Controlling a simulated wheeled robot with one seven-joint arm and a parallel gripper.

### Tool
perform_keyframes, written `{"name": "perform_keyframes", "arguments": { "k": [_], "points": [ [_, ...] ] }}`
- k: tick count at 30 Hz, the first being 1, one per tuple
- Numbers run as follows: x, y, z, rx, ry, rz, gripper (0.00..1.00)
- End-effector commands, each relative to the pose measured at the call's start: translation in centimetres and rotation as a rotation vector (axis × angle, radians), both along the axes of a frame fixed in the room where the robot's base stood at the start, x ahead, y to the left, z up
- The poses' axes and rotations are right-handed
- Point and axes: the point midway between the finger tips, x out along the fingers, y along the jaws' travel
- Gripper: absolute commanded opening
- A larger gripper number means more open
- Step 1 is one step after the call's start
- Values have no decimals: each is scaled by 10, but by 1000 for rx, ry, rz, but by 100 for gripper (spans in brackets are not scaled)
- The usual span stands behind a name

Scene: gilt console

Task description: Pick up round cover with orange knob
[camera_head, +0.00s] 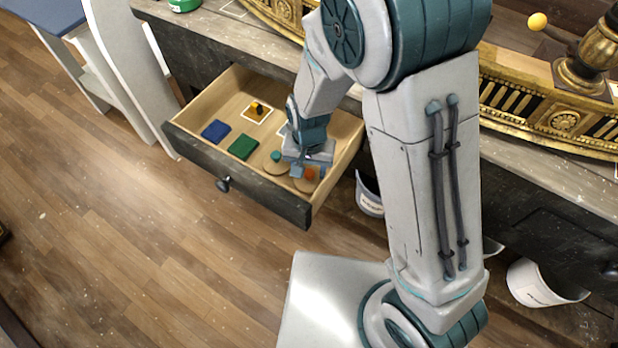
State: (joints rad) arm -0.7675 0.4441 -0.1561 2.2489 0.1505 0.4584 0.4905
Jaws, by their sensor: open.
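The round cover with the orange knob (309,174) lies in the open drawer (184,125), near its front right corner. It is a flat wooden-coloured disc, partly hidden by my gripper. My gripper (311,177) points down into the drawer right at this cover, and its jaws are open. I cannot tell whether a finger touches the knob. A second round cover with a teal knob (276,157) lies just to the left of my gripper.
A blue square (215,130), a green square (243,147) and a white-bordered card with a dark and yellow piece (257,110) lie further left in the drawer. The drawer walls surround my gripper closely on the right and front. Buckets (369,196) stand below the console.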

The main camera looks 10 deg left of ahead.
Motion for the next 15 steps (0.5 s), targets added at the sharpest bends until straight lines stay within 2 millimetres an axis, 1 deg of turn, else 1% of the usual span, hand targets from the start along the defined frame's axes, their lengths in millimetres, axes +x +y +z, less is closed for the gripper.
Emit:
{"name": "perform_keyframes", "arguments": {
  "k": [2, 8, 9, 11, 12, 13, 15],
  "points": [
    [0, 0, -3, 0, 0, 0, 49],
    [0, 0, -3, 0, 0, 0, 49],
    [0, 0, -3, 1, 0, 0, 38],
    [0, 0, -3, 0, 0, 0, 21],
    [0, 0, -3, 1, 0, 0, 10],
    [0, 0, -3, 0, 0, 0, 2],
    [0, 0, -3, 1, 0, 0, 2]
  ]
}}
